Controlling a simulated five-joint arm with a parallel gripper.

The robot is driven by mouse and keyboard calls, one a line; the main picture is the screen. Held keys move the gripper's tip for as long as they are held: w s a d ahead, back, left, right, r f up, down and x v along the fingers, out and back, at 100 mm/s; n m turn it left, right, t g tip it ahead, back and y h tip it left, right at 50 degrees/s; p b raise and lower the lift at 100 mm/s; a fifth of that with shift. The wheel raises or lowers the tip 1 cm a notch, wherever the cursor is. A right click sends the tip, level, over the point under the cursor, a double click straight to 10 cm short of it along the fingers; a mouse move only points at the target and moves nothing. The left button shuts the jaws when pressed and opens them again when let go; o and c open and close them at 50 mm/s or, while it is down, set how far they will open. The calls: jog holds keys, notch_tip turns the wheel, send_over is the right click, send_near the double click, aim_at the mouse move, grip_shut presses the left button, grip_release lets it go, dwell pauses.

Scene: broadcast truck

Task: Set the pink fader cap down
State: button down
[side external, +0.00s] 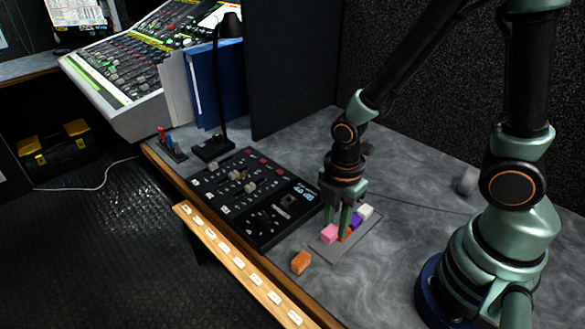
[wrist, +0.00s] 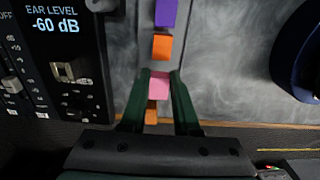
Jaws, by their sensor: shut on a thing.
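The pink fader cap (side external: 329,233) is between the fingers of my gripper (side external: 336,230), which points down over the near-left end of a grey tray (side external: 349,250). The wrist view also shows the pink cap (wrist: 159,86) between the two green fingers of my gripper (wrist: 158,78), shut on it. I cannot tell whether the cap's underside touches the tray. An orange cap (wrist: 162,47) and a purple cap (wrist: 166,13) stand in line beyond it. A white cap (side external: 366,212) is at the tray's far end, past the purple cap (side external: 355,221).
A loose orange-brown block (side external: 300,262) lies on the table left of the tray. A black control panel (side external: 252,196) with faders is farther left, beside the wooden front edge (side external: 232,258). A black lamp (side external: 213,148) stands behind the panel.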

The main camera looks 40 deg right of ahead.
jog(key=shift+f, duration=1.55)
jog(key=shift+f, duration=0.15)
jog(key=c, duration=0.6)
grip_release()
jog(key=shift+c, duration=0.2)
notch_tip(320, 180, up, 12)
notch_tip(320, 180, up, 12)
jog(key=m+t, duration=0.6)
jog(key=m, duration=1.2)
send_over(335, 232)
jog(key=w+d, duration=0.3)
jog(key=d, duration=0.4)
jog(key=shift+w, duration=0.15)
